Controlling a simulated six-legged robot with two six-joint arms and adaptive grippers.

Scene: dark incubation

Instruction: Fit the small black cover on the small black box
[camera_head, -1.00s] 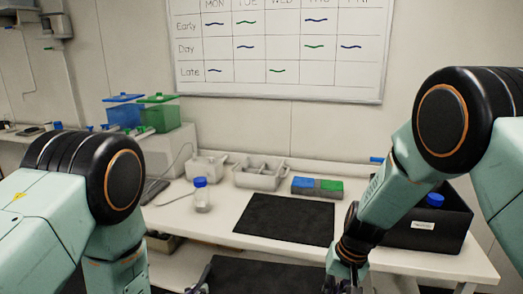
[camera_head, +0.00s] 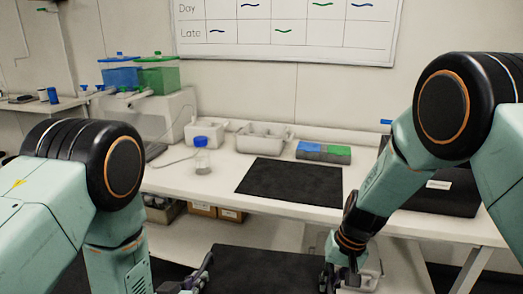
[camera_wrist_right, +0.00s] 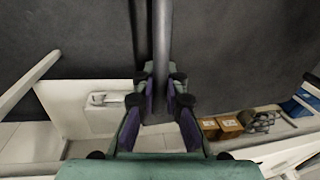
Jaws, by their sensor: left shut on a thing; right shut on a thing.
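The black cover (camera_head: 262,268) is a flat dark panel low in the head view, held between my two grippers in front of the table. My left gripper (camera_head: 200,280) is shut on its left side, partly cut off by the picture edge. My right gripper (camera_head: 334,274) is shut on its right side. In the right wrist view the fingers (camera_wrist_right: 161,108) close around a grey bar on the cover's dark surface (camera_wrist_right: 235,50). The black box (camera_head: 455,203), with a white label, stands on the table's right end, partly hidden behind my right arm. Its inside is not visible.
A black mat (camera_head: 290,183) lies on the white table (camera_head: 215,205). Behind it are a blue-and-green block (camera_head: 323,152) and a pale tray (camera_head: 263,138). A blue-capped bottle (camera_head: 202,155) stands left of the mat. Cardboard boxes (camera_head: 203,210) sit on the shelf below.

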